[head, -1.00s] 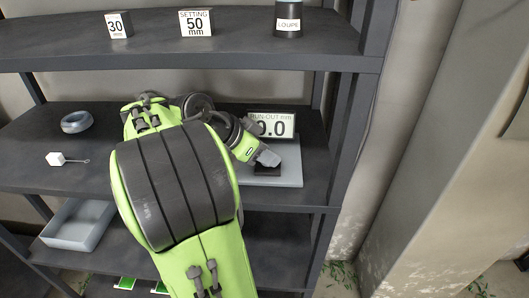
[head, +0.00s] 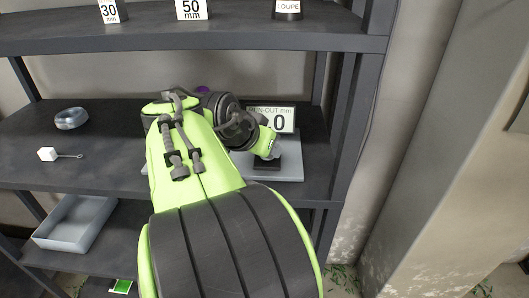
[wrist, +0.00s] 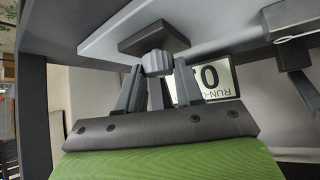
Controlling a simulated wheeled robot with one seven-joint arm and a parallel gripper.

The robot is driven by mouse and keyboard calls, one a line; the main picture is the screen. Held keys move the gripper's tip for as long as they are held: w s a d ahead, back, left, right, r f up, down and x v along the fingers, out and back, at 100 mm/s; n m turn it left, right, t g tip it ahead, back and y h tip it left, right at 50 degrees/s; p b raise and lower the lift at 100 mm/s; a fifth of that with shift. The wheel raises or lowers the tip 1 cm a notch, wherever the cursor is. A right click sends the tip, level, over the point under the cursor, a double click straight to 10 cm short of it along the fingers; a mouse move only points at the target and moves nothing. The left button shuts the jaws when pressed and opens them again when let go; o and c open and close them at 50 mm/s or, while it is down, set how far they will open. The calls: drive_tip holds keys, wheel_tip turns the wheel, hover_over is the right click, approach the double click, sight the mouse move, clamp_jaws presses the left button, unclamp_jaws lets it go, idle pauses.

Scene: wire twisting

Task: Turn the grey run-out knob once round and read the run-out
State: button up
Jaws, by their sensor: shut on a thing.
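The grey run-out knob (wrist: 157,62) is a small faceted knob on a dark block (wrist: 152,38) fixed to a pale plate. In the wrist view my gripper (wrist: 158,72) is shut on it, one finger at each side. In the head view my gripper (head: 268,144) is at the front of the gauge on the middle shelf, and the knob is hidden there.
A grey tray (head: 70,240) is below. A shelf post (head: 343,120) is close at right.

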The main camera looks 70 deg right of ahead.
drive_tip(key=n+t+b, duration=0.1)
drive_tip(key=n, duration=0.1)
drive_tip(key=n+t, duration=0.2)
drive_tip(key=n+t+b, duration=0.1)
drive_tip(key=n+t, duration=0.1)
drive_tip(key=shift+s+b, duration=0.3)
drive_tip(key=n+t+y, duration=0.1)
drive_tip(key=n, duration=0.1)
drive_tip(key=n+t+y, duration=0.1)
drive_tip(key=n+t, duration=0.1)
drive_tip(key=n, duration=0.1)
drive_tip(key=shift+s+d, duration=0.1)
drive_tip(key=shift+s, duration=0.05)
drive_tip(key=shift+n+t, duration=0.4)
drive_tip(key=o, duration=1)
drive_tip(key=shift+o, duration=0.2)
drive_tip(key=shift+s+r, duration=0.1)
drive_tip(key=p+v, duration=0.3)
drive_tip(key=v, duration=1.2)
drive_tip(key=shift+r, duration=0.25)
drive_tip(key=shift+s, duration=0.1)
